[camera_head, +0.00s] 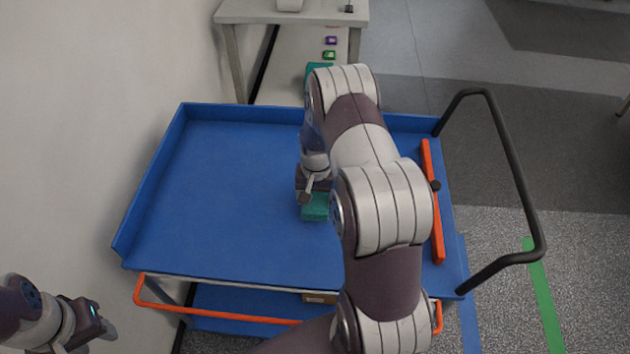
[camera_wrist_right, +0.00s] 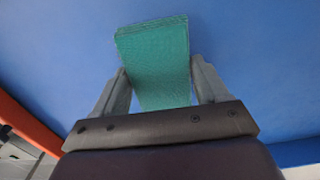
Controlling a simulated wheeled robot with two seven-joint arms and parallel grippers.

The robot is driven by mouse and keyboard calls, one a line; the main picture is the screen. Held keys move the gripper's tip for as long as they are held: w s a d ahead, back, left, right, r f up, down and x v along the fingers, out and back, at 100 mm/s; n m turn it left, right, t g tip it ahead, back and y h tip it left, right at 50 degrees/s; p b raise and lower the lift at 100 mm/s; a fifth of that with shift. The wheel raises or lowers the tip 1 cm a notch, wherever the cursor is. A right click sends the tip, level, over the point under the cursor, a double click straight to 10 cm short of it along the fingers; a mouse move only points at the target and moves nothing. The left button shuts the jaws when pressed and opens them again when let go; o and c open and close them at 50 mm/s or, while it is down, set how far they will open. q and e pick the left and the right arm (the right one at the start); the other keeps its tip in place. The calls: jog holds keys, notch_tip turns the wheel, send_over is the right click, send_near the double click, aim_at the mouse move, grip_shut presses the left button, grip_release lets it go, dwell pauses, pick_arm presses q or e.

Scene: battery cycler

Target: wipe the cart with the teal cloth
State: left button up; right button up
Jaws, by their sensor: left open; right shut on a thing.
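The teal cloth (camera_head: 315,207) is a small folded block at the middle of the blue cart (camera_head: 225,180). My right gripper (camera_head: 312,192) comes down on it from above and is shut on it. In the right wrist view the cloth (camera_wrist_right: 158,60) sits between the two fingers (camera_wrist_right: 160,88), with the cart's blue top (camera_wrist_right: 60,50) behind it. I cannot tell whether the cloth touches the surface. My left gripper (camera_head: 98,325) is open and empty at the lower left, outside the cart. My right arm hides part of the cart's right half.
The cart has a raised blue rim, an orange bar (camera_head: 432,200) along its right side and a black handle (camera_head: 515,180) beyond. An orange rail (camera_head: 215,313) runs along the front. The tray's left half is clear.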

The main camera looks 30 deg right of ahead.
jog(key=shift+r, duration=0.7)
jog(key=shift+w+a+r+p, duration=0.15)
jog(key=shift+w+r+p, duration=0.05)
jog(key=shift+r+p, duration=0.9)
jog(key=shift+p, duration=0.05)
jog(key=shift+s+r+p, duration=0.15)
jog(key=shift+r+p, duration=0.2)
jog(key=shift+r, duration=0.15)
